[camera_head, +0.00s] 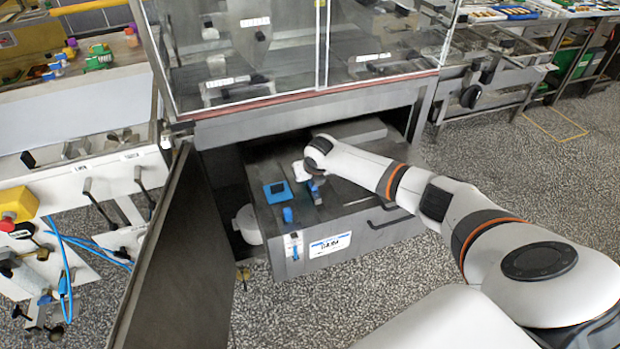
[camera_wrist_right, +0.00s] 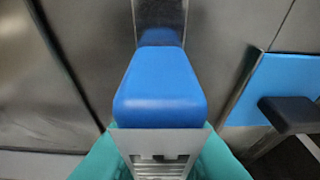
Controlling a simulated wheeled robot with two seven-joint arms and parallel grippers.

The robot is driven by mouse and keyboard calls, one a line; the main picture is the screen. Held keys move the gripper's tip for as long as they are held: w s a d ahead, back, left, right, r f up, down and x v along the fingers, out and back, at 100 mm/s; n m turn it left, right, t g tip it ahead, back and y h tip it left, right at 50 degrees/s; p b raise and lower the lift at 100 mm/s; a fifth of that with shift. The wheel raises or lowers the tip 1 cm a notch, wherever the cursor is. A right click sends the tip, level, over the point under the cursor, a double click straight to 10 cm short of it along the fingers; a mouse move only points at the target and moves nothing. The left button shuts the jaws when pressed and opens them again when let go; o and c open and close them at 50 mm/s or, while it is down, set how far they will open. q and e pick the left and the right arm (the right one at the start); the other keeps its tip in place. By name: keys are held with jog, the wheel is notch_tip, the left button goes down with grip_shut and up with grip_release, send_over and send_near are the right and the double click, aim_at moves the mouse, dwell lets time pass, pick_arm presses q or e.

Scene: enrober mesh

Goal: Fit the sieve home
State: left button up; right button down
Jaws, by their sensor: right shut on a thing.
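My right gripper (camera_head: 316,190) is over the top of the pulled-out grey drawer unit (camera_head: 385,236) in the head view. In the right wrist view the teal fingers (camera_wrist_right: 160,158) are shut on a blue handle (camera_wrist_right: 160,92) fixed to a metal bar. The handle seems to belong to the sieve, but the mesh is not visible and I cannot tell how it is seated. A blue square with a black block (camera_head: 277,191) lies left of the gripper; it also shows at the right of the wrist view (camera_wrist_right: 285,88). My left gripper is not in view.
A dark door (camera_head: 180,262) stands open left of the drawer. A clear-guarded machine (camera_head: 300,55) rises behind and above it. A white round container (camera_head: 248,224) sits left of the drawer. A control panel with a red button (camera_head: 7,224) and blue cables is at far left.

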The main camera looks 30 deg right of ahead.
jog(key=shift+s+a+f, duration=0.2)
jog(key=shift+s+f, duration=0.2)
jog(key=shift+f, duration=0.3)
jog(key=c, duration=1.5)
grip_release()
jog(key=shift+o, duration=1.2)
jog(key=shift+a, duration=0.15)
jog(key=shift+d, duration=0.25)
jog(key=shift+r, duration=0.1)
jog(key=shift+s+d+r, duration=0.1)
jog(key=shift+s+r, duration=0.05)
jog(key=shift+r, duration=0.45)
jog(key=w+v, duration=0.1)
jog(key=v, duration=1)
jog(key=shift+a+r, duration=0.45)
jog(key=shift+r, duration=0.05)
